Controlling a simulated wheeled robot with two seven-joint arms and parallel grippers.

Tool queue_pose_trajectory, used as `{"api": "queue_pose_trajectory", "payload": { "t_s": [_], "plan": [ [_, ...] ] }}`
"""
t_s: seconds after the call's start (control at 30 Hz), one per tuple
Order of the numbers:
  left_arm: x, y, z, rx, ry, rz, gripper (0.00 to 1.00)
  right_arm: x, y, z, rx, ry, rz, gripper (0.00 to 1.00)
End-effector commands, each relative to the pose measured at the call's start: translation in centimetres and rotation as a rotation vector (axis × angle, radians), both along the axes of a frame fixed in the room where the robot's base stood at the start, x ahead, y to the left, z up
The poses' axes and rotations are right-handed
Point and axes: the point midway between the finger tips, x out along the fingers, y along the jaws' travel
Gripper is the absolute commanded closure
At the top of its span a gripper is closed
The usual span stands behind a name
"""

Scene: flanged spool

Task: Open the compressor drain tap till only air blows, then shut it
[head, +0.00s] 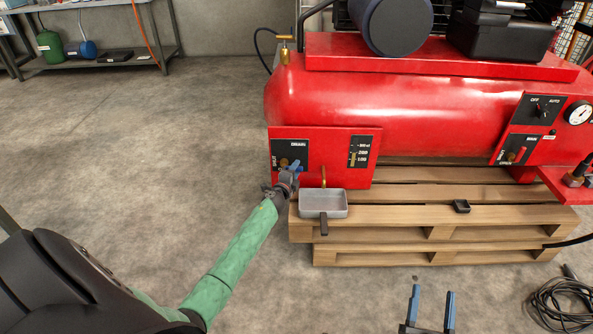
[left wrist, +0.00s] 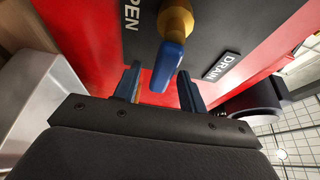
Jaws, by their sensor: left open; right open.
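The red compressor tank (head: 400,105) carries a front panel with a black drain plate (head: 297,148) and a brass tap with a blue lever (head: 295,165). In the left wrist view the blue lever (left wrist: 168,65) lies between the fingers of my open left gripper (left wrist: 158,72), below its brass stem; I cannot tell whether a finger touches it. The words OPEN and DRAIN show beside it. In the head view my left gripper (head: 286,182) partly hides the tap. A grey tray (head: 323,211) stands under the brass outlet (head: 323,176). My right gripper (head: 430,300) is open and empty, low in front.
The compressor stands on a wooden pallet (head: 430,225) with a small black object (head: 461,206) on it. At right are an OFF/AUTO switch (head: 541,109), a red lever (head: 520,154) and a pressure gauge (head: 579,113). A coiled cable (head: 563,303) lies on the floor.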

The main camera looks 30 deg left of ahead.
Motion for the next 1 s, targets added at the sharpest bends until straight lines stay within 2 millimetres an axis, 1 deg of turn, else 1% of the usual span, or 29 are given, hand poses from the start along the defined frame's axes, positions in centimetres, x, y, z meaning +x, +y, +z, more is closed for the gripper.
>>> {"api": "queue_pose_trajectory", "payload": {
  "t_s": [0.1, 0.2, 0.5, 0.53, 0.73, 1.0],
  "plan": [
    [0.7, 0.1, -0.1, 0.001, 0.0, 0.0, 0.58, -0.2, -0.1, 1.1, 0.009, -0.035, -0.002, 0.43],
    [1.1, 0.2, 0.0, 0.001, 0.0, 0.0, 0.58, -0.3, -0.2, 1.7, 0.013, -0.054, -0.003, 0.43],
    [1.2, 0.2, 0.0, 0.0, 0.0, 0.0, 0.58, -0.4, -0.2, 1.9, 0.015, -0.061, -0.004, 0.43],
    [1.2, 0.2, 0.0, 0.0, 0.0, 0.0, 0.6, -0.4, -0.2, 1.9, 0.014, -0.062, -0.004, 0.43],
    [1.2, 0.2, 0.0, 0.0, 0.0, 0.0, 0.99, -0.3, -0.2, 2.0, 0.014, -0.062, -0.004, 0.43],
    [1.2, 0.2, 0.0, -0.002, 0.0, 0.0, 1.0, -0.4, -0.2, 1.9, 0.015, -0.064, -0.004, 0.43]
  ]
}}
